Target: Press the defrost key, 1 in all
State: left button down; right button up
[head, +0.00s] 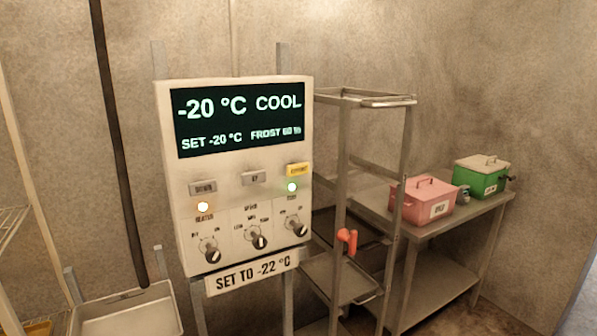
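The control panel (240,208) is a pale box on posts, left of the picture's middle. Its dark display (238,118) reads -20 °C, COOL, SET -20 °C and FROST with a number that looks like 60 %. The yellow key (298,169) at the panel's upper right looks like the defrost key, though its lettering is blurred. A grey down key (203,187) and a grey up key (254,178) sit to its left. Neither of my grippers is in view, and nothing covers the keys.
A sign (252,272) reads SET TO -22 °C. A metal rack (398,170) stands right of the panel. A pink box (423,203) and green box (482,180) stand on a table.

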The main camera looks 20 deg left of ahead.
aim_at(294, 169)
jog(key=i+l+u, duration=0.1)
jog(key=i+l, duration=0.15)
jog(key=i+l+u, duration=0.1)
jog(key=l, duration=0.3)
jog(key=i+l+u, duration=0.1)
jog(key=i+l, duration=0.25)
jog(key=i+l+u, duration=0.15)
jog(key=l, duration=0.2)
jog(key=i+l+u, duration=0.1)
jog(key=l, duration=0.3)
jog(key=i, duration=0.1)
